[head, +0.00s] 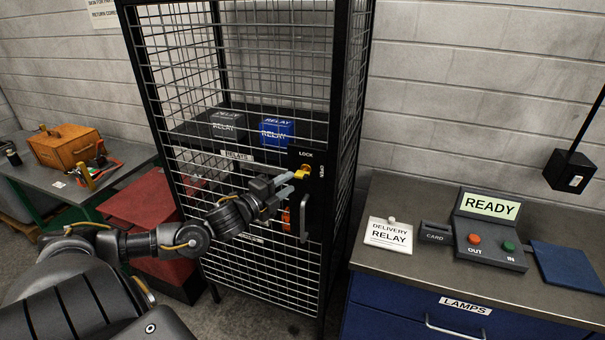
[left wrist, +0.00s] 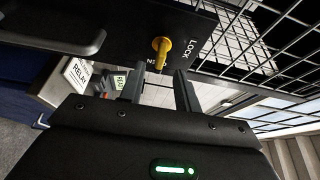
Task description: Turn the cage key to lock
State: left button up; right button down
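The yellow cage key (head: 301,173) sits in the black lock plate (head: 308,157) on the cage front, below the word LOCK. I see no contact with the key. My right gripper is out of view.
The cage door handle (head: 304,218) is just below the lock. Inside the wire cage (head: 345,110) are a blue relay box (head: 277,131) and a grey one (head: 226,124) on a shelf. A bench (head: 400,275) with a control box (head: 490,245) reading READY stands right.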

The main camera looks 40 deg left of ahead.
aim_at(298, 177)
pick_arm(q)
jog(key=w+p, duration=0.1)
jog(key=w, duration=0.4)
jog(key=shift+d+r+p, duration=0.15)
jog(key=shift+p, duration=0.25)
jog(key=shift+w, duration=0.85)
jog(key=shift+f, duration=0.2)
grip_shut()
